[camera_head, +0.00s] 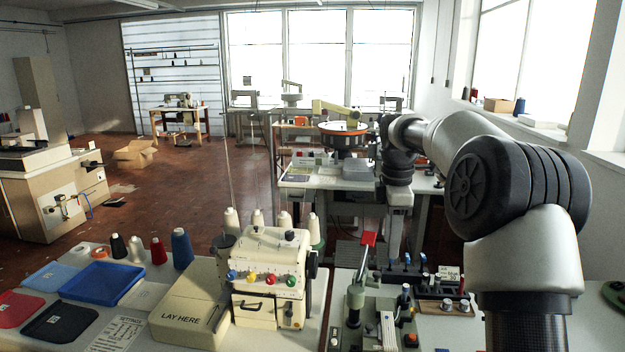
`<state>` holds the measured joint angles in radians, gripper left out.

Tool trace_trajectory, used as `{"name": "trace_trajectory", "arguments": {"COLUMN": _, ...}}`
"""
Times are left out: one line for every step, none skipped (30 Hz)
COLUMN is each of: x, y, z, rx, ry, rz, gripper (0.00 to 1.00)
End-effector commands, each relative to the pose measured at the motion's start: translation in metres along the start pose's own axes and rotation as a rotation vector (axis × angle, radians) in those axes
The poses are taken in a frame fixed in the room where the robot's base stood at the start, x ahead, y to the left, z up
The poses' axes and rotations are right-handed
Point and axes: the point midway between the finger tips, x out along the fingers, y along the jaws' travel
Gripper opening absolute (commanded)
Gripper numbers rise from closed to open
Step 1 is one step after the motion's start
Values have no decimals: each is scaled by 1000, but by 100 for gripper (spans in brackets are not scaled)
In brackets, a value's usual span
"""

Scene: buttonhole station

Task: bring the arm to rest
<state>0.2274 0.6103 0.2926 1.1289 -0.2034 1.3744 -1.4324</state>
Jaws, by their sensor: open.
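My arm (520,250) rises from the lower right, bends at a large dark elbow joint and reaches away toward the middle of the picture. Its wrist turns down there, and my gripper (394,240) hangs below it, pointing down. It is open, and I see nothing held in it. It hangs above the far part of the right-hand bench; its fingertips are small and hard to separate from the dark items behind.
A cream sewing machine (270,262) with coloured knobs and a "LAY HERE" box (190,312) stand left of the arm. Open floor (190,205) lies left.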

Motion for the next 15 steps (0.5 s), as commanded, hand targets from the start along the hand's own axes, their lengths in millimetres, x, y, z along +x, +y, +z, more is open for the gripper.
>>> {"name": "trace_trajectory", "arguments": {"x": -14, "y": -10, "z": -3, "rx": 36, "ry": -9, "rz": 15, "gripper": 40}}
{"name": "trace_trajectory", "arguments": {"x": -21, "y": -15, "z": -4, "rx": 61, "ry": -13, "rz": 24, "gripper": 40}}
{"name": "trace_trajectory", "arguments": {"x": -30, "y": -23, "z": -7, "rx": 97, "ry": -17, "rz": 39, "gripper": 40}}
{"name": "trace_trajectory", "arguments": {"x": -37, "y": -30, "z": -8, "rx": 127, "ry": -21, "rz": 49, "gripper": 40}}
{"name": "trace_trajectory", "arguments": {"x": -45, "y": -37, "z": -10, "rx": 159, "ry": -22, "rz": 60, "gripper": 40}}
{"name": "trace_trajectory", "arguments": {"x": -55, "y": -48, "z": -12, "rx": 205, "ry": -24, "rz": 77, "gripper": 40}}
{"name": "trace_trajectory", "arguments": {"x": -62, "y": -57, "z": -13, "rx": 243, "ry": -25, "rz": 90, "gripper": 40}}
{"name": "trace_trajectory", "arguments": {"x": -70, "y": -67, "z": -14, "rx": 283, "ry": -25, "rz": 105, "gripper": 40}}
{"name": "trace_trajectory", "arguments": {"x": -80, "y": -82, "z": -16, "rx": 343, "ry": -23, "rz": 125, "gripper": 40}}
{"name": "trace_trajectory", "arguments": {"x": -88, "y": -95, "z": -16, "rx": 393, "ry": -18, "rz": 143, "gripper": 40}}
{"name": "trace_trajectory", "arguments": {"x": -94, "y": -108, "z": -16, "rx": 445, "ry": -12, "rz": 159, "gripper": 40}}
{"name": "trace_trajectory", "arguments": {"x": -102, "y": -126, "z": -17, "rx": 516, "ry": -3, "rz": 180, "gripper": 40}}
{"name": "trace_trajectory", "arguments": {"x": -107, "y": -139, "z": -17, "rx": 571, "ry": 8, "rz": 198, "gripper": 40}}
{"name": "trace_trajectory", "arguments": {"x": -111, "y": -154, "z": -16, "rx": 628, "ry": 20, "rz": 213, "gripper": 40}}
{"name": "trace_trajectory", "arguments": {"x": -115, "y": -172, "z": -16, "rx": 700, "ry": 39, "rz": 233, "gripper": 40}}
